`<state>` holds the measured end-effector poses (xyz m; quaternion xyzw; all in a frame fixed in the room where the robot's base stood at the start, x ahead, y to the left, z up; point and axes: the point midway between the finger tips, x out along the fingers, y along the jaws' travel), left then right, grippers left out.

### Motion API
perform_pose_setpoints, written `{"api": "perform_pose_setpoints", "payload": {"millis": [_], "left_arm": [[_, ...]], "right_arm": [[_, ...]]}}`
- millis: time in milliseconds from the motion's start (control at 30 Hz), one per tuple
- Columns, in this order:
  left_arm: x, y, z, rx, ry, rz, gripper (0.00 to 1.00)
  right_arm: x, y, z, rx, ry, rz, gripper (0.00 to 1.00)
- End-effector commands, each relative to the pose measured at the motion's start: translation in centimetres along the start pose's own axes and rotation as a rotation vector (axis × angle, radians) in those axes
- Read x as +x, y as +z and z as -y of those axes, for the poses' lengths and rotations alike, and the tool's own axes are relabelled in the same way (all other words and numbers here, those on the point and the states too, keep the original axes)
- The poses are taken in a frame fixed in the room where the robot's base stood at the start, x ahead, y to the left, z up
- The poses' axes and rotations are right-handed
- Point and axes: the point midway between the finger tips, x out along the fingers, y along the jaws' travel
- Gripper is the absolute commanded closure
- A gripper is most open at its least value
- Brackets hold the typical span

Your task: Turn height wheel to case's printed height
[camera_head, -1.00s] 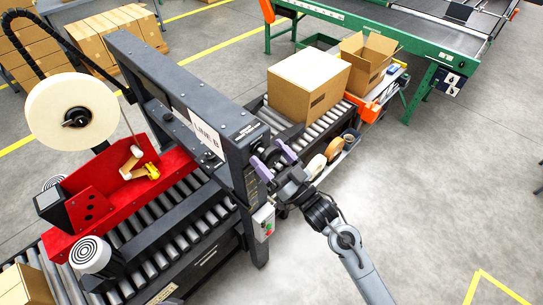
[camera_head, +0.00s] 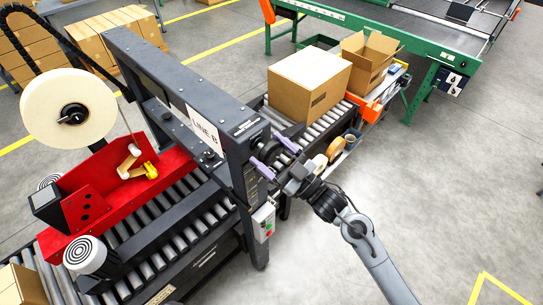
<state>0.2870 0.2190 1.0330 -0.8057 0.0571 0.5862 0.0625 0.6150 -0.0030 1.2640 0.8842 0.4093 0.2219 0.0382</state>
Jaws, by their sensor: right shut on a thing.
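The height wheel (camera_head: 267,150) is a small dark wheel on the near end of the dark crossbeam of the LINE B case sealer (camera_head: 180,95). My right gripper (camera_head: 275,156) has lavender fingers, one on each side of the wheel, and is shut on it. The fingers and wrist hide part of the wheel. The case (camera_head: 300,92) is a closed brown carton on the infeed rollers behind the wheel. A dark printed mark shows on its side, too small to read. A scale strip below the wheel is also too small to read. My left gripper is not in view.
A control box (camera_head: 263,222) with buttons hangs on the post below the wheel. A side tray (camera_head: 350,143) with tape rolls lies right of my gripper. An open carton (camera_head: 367,62) stands behind the case. The floor at right is clear.

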Motion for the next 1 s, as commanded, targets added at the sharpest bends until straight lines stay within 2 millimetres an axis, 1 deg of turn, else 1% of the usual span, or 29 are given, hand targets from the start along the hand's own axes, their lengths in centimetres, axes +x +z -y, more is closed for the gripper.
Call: {"api": "perform_pose_setpoints", "payload": {"millis": [33, 100, 300, 500, 700, 1000], "left_arm": [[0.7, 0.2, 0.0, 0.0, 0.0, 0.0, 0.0], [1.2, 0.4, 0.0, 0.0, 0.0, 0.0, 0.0], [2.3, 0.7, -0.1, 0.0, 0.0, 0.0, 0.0], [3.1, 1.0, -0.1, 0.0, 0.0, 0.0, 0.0], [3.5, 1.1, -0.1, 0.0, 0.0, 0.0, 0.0], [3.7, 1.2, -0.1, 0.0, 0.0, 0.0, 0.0]], "right_arm": [[-0.1, 0.3, 0.0, -0.045, -0.019, 0.001, 0.5], [-0.1, 0.3, 0.0, -0.106, -0.043, 0.003, 0.5], [-0.1, 0.2, 0.1, -0.262, -0.107, 0.007, 0.5], [-0.1, 0.2, 0.2, -0.381, -0.157, 0.011, 0.5], [-0.1, 0.1, 0.2, -0.457, -0.188, 0.013, 0.5], [0.0, 0.0, 0.2, -0.494, -0.203, 0.014, 0.5]]}}
